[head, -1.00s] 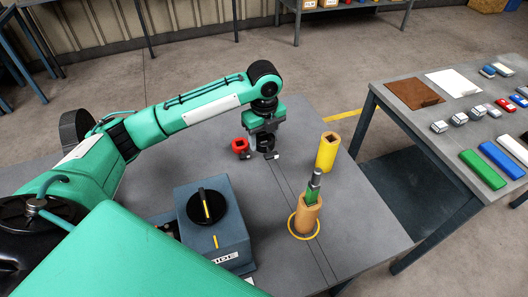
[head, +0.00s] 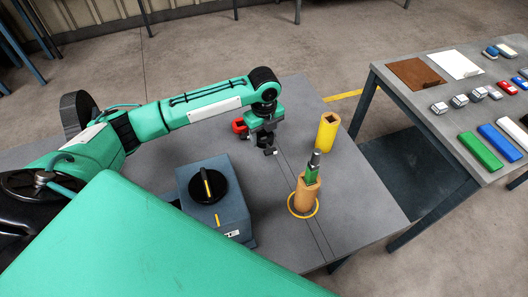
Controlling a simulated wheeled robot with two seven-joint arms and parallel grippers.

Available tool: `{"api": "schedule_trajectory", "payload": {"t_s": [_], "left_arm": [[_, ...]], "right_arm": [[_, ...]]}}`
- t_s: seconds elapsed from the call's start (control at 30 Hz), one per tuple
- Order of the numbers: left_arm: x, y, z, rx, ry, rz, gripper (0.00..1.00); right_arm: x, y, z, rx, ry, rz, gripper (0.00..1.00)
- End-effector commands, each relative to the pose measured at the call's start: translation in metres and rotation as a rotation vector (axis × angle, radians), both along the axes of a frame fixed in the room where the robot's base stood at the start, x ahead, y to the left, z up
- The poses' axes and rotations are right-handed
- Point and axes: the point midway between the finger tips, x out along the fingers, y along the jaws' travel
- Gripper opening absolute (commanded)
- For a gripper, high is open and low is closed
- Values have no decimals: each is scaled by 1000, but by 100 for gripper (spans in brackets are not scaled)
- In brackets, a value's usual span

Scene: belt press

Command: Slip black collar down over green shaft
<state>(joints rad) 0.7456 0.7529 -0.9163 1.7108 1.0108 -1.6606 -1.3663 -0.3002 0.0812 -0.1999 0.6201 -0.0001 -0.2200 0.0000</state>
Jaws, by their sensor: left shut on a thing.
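A green shaft (head: 311,173) with a grey tip stands upright in a tan cylinder (head: 304,197), whose foot is inside a yellow ring on the table (head: 364,212). My left gripper (head: 266,147) points down behind and left of the shaft, apart from it. It is shut on a small dark piece, which looks like the black collar (head: 264,141) and is largely hidden by the fingers. My right gripper is not in view.
A yellow cylinder (head: 327,131) with a square hole stands behind the shaft. A red ring-like piece (head: 239,126) is beside my left gripper. A blue-grey box (head: 222,205) with a black knob stands front left. A side table (head: 405,120) holds several small items.

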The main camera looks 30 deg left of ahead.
Motion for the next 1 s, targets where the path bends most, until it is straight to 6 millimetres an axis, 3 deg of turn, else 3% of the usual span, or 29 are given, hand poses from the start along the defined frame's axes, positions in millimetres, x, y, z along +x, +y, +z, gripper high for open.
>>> {"api": "schedule_trajectory", "payload": {"t_s": [0.2, 0.6, 0.7, 1.0], "left_arm": [[-1, -1, -52, 0, 2, 1, 24], [-1, -1, -101, -1, 3, 1, 24], [0, 0, -106, 1, 1, 0, 24], [0, 0, -114, 0, -1, -1, 24]], "right_arm": [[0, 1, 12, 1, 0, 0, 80], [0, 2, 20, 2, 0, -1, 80], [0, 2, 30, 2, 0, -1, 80], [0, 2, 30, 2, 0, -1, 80]]}}
